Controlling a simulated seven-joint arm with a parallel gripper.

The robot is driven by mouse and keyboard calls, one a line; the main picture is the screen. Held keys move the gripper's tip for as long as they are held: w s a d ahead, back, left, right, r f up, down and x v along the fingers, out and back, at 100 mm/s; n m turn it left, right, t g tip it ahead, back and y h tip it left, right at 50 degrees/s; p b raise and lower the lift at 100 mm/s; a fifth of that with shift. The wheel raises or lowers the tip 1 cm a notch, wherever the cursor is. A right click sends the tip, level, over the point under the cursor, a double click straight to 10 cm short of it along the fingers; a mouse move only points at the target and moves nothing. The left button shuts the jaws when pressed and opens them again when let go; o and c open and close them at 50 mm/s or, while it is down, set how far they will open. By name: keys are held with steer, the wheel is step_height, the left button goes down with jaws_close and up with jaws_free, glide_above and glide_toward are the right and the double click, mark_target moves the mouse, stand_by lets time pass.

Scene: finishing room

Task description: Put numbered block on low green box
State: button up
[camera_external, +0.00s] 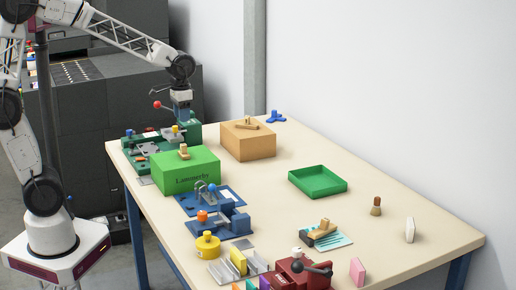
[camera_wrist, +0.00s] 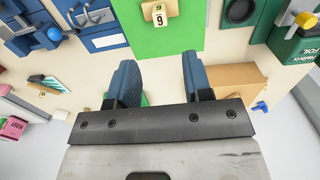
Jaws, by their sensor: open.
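A small block with a 9 on it (camera_wrist: 158,18) lies with a tan wooden piece on the large green box (camera_wrist: 185,38), near the top of the wrist view. In the external view, a tan piece (camera_external: 184,152) stands on this lettered green box (camera_external: 190,176). A low, open green box (camera_external: 317,182) stands apart on the right half of the table. A sliver of green shows between my fingers in the wrist view. My gripper (camera_external: 181,112) is open and empty, above the table's back left. In the wrist view my gripper (camera_wrist: 158,72) has its blue fingers apart, away from the block.
A tan box (camera_external: 247,141) with wooden pieces on top stands behind the low green box. Blue fixtures (camera_external: 215,200), a yellow pot (camera_external: 208,246) and a red machine (camera_external: 300,275) line the left and front. Table space around the low green box is clear.

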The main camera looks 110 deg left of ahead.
steer(key=s+d+r+m+t, duration=0.1)
steer(key=d+r+m, duration=0.15)
steer(key=d, duration=1.25)
steer(key=s+d+r+m+t, duration=0.15)
steer(key=d+m, duration=0.25)
steer(key=d, duration=1.1)
steer(key=s+d+f+m, duration=0.1)
steer(key=s+d+m, duration=0.1)
steer(key=s+d, duration=0.4)
steer(key=d, duration=0.3)
steer(key=shift+s+m, duration=0.2)
steer(key=shift+m, duration=0.15)
